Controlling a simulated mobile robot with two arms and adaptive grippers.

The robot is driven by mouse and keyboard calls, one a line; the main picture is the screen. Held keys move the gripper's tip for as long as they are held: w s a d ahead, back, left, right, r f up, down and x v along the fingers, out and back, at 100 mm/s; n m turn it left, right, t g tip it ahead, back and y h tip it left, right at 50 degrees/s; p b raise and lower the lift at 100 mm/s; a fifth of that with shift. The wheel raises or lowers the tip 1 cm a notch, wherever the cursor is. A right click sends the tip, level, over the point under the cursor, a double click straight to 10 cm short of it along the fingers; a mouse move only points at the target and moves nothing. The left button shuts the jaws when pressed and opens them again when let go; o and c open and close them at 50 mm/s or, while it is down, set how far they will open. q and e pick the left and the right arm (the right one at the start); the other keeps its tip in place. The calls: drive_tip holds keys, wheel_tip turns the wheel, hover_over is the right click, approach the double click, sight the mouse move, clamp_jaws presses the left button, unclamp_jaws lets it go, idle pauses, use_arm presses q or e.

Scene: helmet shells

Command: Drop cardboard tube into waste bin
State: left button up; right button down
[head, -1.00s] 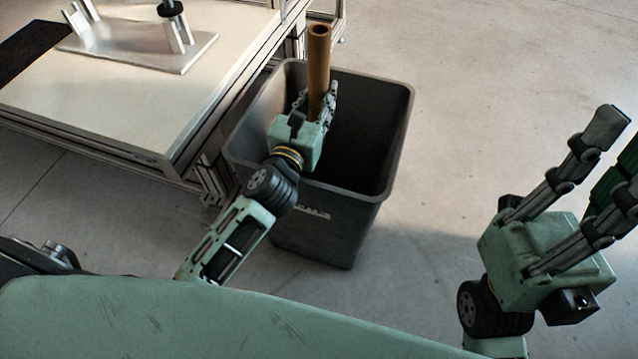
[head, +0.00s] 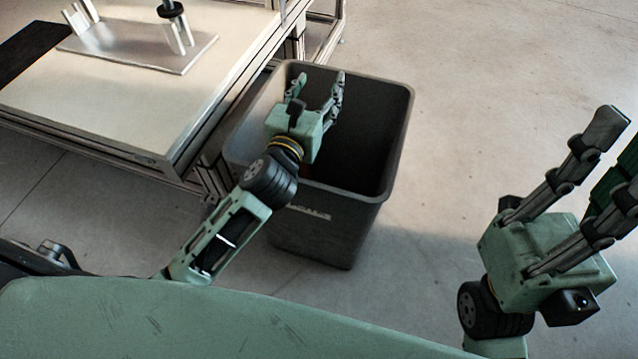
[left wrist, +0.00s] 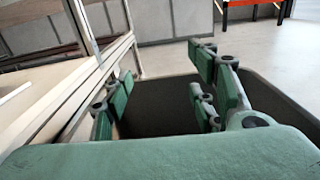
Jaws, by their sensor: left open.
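The black waste bin (head: 388,140) stands on the floor beside the table, with its open top facing up. My left gripper (head: 317,88) is over the bin's opening, with its fingers spread and nothing between them. In the left wrist view, its open fingers (left wrist: 160,92) frame the bin's dark inside, and the bin's rim (left wrist: 285,105) shows at the right. I cannot clearly make out the cardboard tube in either view now; much of the bin's inside is dark or behind my gripper. My right gripper (head: 616,160) is at the right with its fingers apart, away from the bin.
A table (head: 110,110) with a metal frame stands close to the bin's left side. A metal fixture (head: 140,42) and a black mat (head: 28,48) are on it. The floor (head: 480,90) to the right of the bin is clear.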

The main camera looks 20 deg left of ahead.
use_arm(q)
wheel_tip(320, 180, up, 7)
idle(0.3)
idle(0.4)
